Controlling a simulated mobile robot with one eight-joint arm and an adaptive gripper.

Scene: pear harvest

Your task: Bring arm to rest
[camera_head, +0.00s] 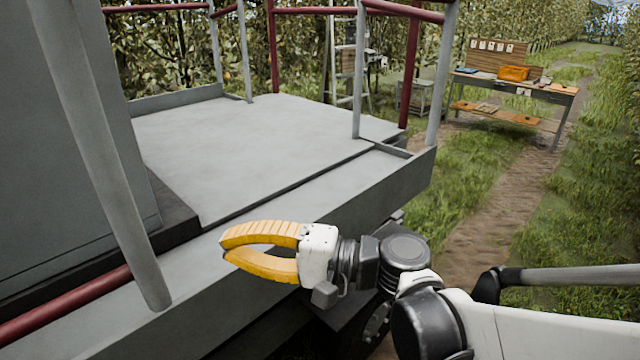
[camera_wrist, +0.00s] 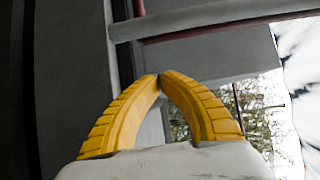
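My gripper (camera_head: 224,246) has two yellow ribbed fingers on a white body. It sits low in the middle of the head view, pointing left, in front of the grey platform's side edge. The fingertips meet and nothing shows between them. In the wrist view the fingers (camera_wrist: 160,77) arch together at their tips, with a gap between them lower down that holds no object. My arm reaches in from the lower right, bent at its dark joints.
A grey platform (camera_head: 255,135) with red and grey rails lies behind my gripper. A grey post (camera_head: 100,150) stands close at left. A wooden workbench (camera_head: 515,85) with an orange box (camera_head: 513,73) stands far right. A dirt path (camera_head: 500,215) and grass are open at right.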

